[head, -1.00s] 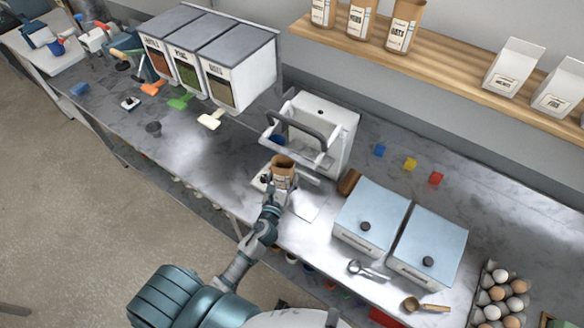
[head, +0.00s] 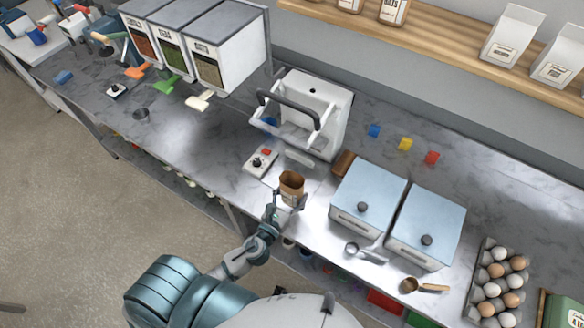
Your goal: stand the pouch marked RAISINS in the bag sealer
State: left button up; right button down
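A brown kraft pouch (head: 291,183) with an open top is upright in my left gripper (head: 289,198), near the front edge of the counter. The gripper is closed around its lower part. Its label is mostly hidden, so I cannot read whether it says RAISINS. The bag sealer (head: 332,110) is a white machine with a raised dark grey handle, behind the pouch. The pouch is apart from the sealer and in front of it. My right gripper is not in view.
A small white device with a red button (head: 266,157) lies left of the pouch. Two blue-lidded boxes (head: 368,200) stand to the right, and a brown block (head: 343,163) lies between them and the sealer. Grain dispensers (head: 231,50) stand at the back left. An egg tray (head: 474,294) is far right.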

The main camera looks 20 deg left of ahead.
pick_arm(q)
jog(key=w+a, duration=0.1)
jog(key=w, duration=0.3)
jog(key=w+a+f, duration=0.1)
jog(key=w+a, duration=0.1)
jog(key=w, duration=0.3)
jog(key=w+a+p, duration=0.1)
jog(key=w+a, duration=0.1)
jog(key=w, duration=0.3)
jog(key=shift+w+a+f, duration=0.15)
jog(key=shift+a+f, duration=0.1)
jog(key=shift+f, duration=0.1)
jog(key=shift+w+a+f, duration=0.1)
jog(key=shift+w, duration=0.1)
jog(key=shift+f+b, duration=0.9)
jog(key=shift+f, duration=0.8)
jog(key=o, duration=1.3)
jog(key=shift+r, duration=0.1)
jog(key=s, duration=0.4)
jog(key=s+a+b, duration=0.1)
jog(key=s, duration=0.6)
jog(key=shift+s+a+b, duration=0.15)
jog(key=shift+s+b, duration=0.15)
jog(key=shift+b, duration=0.1)
jog(key=shift+s, duration=0.25)
